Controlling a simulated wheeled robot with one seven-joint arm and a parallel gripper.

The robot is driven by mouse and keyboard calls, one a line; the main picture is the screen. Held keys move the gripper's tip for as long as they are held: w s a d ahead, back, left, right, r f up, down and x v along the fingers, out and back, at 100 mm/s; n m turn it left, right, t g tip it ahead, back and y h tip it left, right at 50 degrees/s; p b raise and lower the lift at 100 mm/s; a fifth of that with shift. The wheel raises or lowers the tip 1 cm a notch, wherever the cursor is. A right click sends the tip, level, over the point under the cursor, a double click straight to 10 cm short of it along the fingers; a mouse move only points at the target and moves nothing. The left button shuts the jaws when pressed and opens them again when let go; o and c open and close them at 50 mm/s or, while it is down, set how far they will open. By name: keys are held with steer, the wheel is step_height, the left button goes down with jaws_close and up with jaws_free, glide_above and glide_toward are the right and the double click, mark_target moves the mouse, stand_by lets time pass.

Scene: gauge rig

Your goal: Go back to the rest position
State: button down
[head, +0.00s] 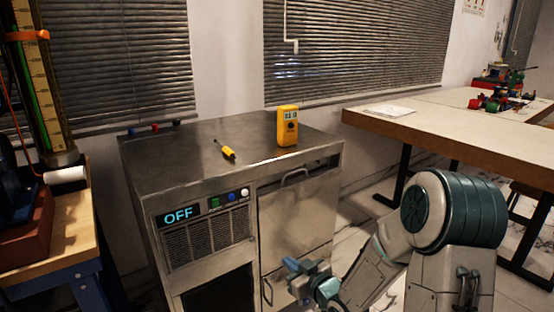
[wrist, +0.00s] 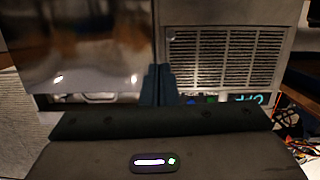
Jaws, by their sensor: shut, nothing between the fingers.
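My gripper (head: 299,268) is low in front of the metal cabinet (head: 210,150) in the head view, near its door. In the wrist view the two dark fingers (wrist: 158,84) are together with nothing between them. The wrist view is upside down relative to the cabinet front and shows the door (wrist: 85,45) at left and the vent grille (wrist: 222,58) at right. The cabinet's display reads OFF (head: 179,214) in the head view. I cannot tell whether the gripper touches the cabinet.
A yellow meter (head: 287,126) stands on the cabinet top beside a yellow-handled probe (head: 228,153). A workbench (head: 60,240) with a tall gauge column (head: 45,90) is at left. A wooden table (head: 460,125) with coloured parts is at right. Floor shows between cabinet and table.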

steer(key=s+d+r+m+g+h+p, duration=0.1)
steer(key=s+d+r+g+h+p, duration=0.15)
steer(key=r+p, duration=0.35)
steer(key=s+d+r+m+g+h+p, duration=0.1)
steer(key=s+d+r+h+p, duration=0.25)
steer(key=r, duration=0.45)
steer(key=s+d+r+m+g+h+p, duration=0.1)
steer(key=s+d+r+h+p, duration=0.1)
steer(key=d+r+p, duration=0.35)
steer(key=s+r+m+g+p, duration=0.4)
steer(key=s+r+p, duration=0.8)
steer(key=s+r, duration=0.7)
steer(key=shift+a+r+g+h+p, duration=0.2)
steer(key=shift+a+g+h+p, duration=0.15)
steer(key=shift+g, duration=0.6)
